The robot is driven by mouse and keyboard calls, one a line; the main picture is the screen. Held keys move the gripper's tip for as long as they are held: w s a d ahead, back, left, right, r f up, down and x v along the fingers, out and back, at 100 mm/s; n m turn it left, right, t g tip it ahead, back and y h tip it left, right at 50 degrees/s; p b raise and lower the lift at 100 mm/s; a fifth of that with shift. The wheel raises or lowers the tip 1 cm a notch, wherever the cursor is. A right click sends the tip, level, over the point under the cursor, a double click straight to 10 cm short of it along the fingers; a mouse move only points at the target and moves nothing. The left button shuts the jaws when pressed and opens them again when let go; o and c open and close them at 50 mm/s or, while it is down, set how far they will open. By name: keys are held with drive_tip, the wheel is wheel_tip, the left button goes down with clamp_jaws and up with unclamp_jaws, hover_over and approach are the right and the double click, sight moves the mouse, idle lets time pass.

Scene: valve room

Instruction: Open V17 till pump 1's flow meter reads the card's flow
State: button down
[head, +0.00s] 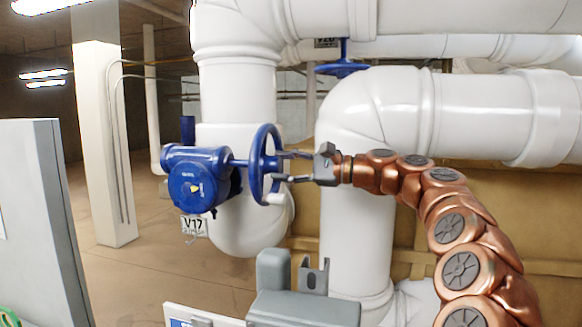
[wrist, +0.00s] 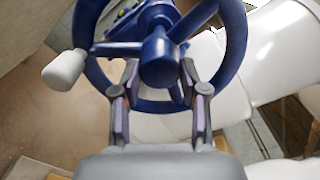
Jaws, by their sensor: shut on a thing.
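The blue V17 valve (head: 200,178) sits on a white vertical pipe, with its tag (head: 193,226) hanging below and a small yellow mark on its body. Its blue handwheel (head: 258,165) faces right. A white crank knob (head: 278,200) is at the wheel's lower side; it also shows at the left in the wrist view (wrist: 64,70). My gripper (head: 287,167) reaches the wheel from the right. In the wrist view, the fingers (wrist: 160,72) are shut on the handwheel, one either side of its hub. I cannot make out a flow meter or card reading.
Large white pipes (head: 480,115) run behind and above my arm. Another blue handwheel (head: 342,68) with a V20 tag (head: 327,43) is higher up. A grey cabinet (head: 45,220) stands at left, a pillar (head: 105,145) behind. Floor between them looks clear.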

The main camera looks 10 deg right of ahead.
idle(0.3)
drive_tip(key=c, duration=0.6)
unclamp_jaws()
drive_tip(key=v, duration=1.2)
drive_tip(key=shift+c, duration=0.5)
